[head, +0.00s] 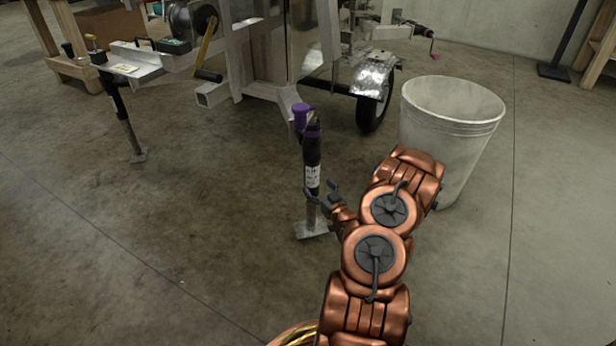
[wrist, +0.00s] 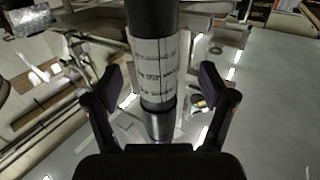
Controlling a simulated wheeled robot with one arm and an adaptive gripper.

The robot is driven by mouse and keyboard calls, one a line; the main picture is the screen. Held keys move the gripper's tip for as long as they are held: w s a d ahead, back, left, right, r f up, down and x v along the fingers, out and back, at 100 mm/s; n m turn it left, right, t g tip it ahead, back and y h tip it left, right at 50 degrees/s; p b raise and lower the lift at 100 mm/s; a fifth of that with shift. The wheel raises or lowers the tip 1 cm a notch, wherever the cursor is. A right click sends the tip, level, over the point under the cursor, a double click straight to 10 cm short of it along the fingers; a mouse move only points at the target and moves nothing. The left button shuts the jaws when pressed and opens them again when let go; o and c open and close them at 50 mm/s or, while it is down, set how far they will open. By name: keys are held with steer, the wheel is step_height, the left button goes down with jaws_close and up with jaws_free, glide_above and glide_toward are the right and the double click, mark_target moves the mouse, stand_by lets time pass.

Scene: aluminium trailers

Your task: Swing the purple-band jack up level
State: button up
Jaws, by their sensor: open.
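The purple-band jack (head: 313,160) stands upright, with a purple cap at its top, a purple band, a black tube with a white label and a metal foot plate (head: 311,229) low down. It is beside the end of the trailer frame. My gripper (head: 321,191) is at the lower part of the jack, near its label. In the wrist view the jack's labelled tube (wrist: 154,68) runs between the two fingers of my gripper (wrist: 159,85). The fingers are open, with a visible gap on each side of the tube.
The aluminium trailer frame (head: 290,98) and its wheel (head: 373,108) stand behind the jack. A white bucket (head: 447,140) is close to my arm on the right. Another jack (head: 125,120) stands at the left. The floor at the front left is clear.

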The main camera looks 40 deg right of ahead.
mark_target(316, 182)
steer(key=x, duration=0.2)
steer(key=b+x, duration=0.1)
steer(key=x, duration=0.1)
steer(key=shift+d+b, duration=0.3)
steer(key=shift+b+x, duration=0.35)
steer(key=shift+x, duration=0.6)
steer(key=shift+c, duration=0.4)
jaws_close()
